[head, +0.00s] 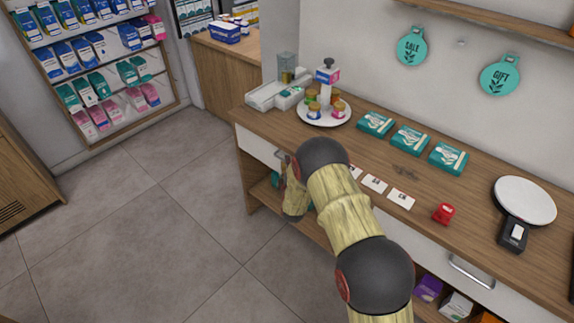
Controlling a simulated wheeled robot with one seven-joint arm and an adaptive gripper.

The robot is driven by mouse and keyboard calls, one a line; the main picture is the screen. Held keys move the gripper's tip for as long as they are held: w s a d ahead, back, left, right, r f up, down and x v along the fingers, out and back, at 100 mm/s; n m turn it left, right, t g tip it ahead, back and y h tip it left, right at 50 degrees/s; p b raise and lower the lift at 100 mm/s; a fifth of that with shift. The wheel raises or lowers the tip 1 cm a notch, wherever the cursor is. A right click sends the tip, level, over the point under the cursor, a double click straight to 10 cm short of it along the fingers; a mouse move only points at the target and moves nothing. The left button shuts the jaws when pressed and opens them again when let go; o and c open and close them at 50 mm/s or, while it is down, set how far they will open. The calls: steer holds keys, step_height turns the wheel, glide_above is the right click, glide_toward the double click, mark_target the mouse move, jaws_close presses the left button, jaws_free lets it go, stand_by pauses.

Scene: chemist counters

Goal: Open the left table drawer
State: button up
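The table (385,150) is a wooden counter with white drawer fronts along its front edge. The left drawer (256,143) has a white front that looks flush with the counter. Its metal handle (280,155) shows only in part at the edge of my arm. My arm reaches across the front of the counter, and its end is at this handle. My gripper (287,166) is mostly hidden by my own arm. I cannot tell whether its fingers touch the handle or whether they are open or shut. The right part of the left drawer is hidden behind my arm.
The right drawer (447,262) has a silver handle. On the counter are a white round stand (324,112) with jars, teal boxes (409,139), cards, a red item (443,213) and a scale (525,202). A lower shelf holds boxes. Tiled floor (150,225) at left is clear.

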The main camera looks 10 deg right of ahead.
steer(key=shift+w, duration=0.25)
steer(key=shift+c, duration=0.6)
jaws_close()
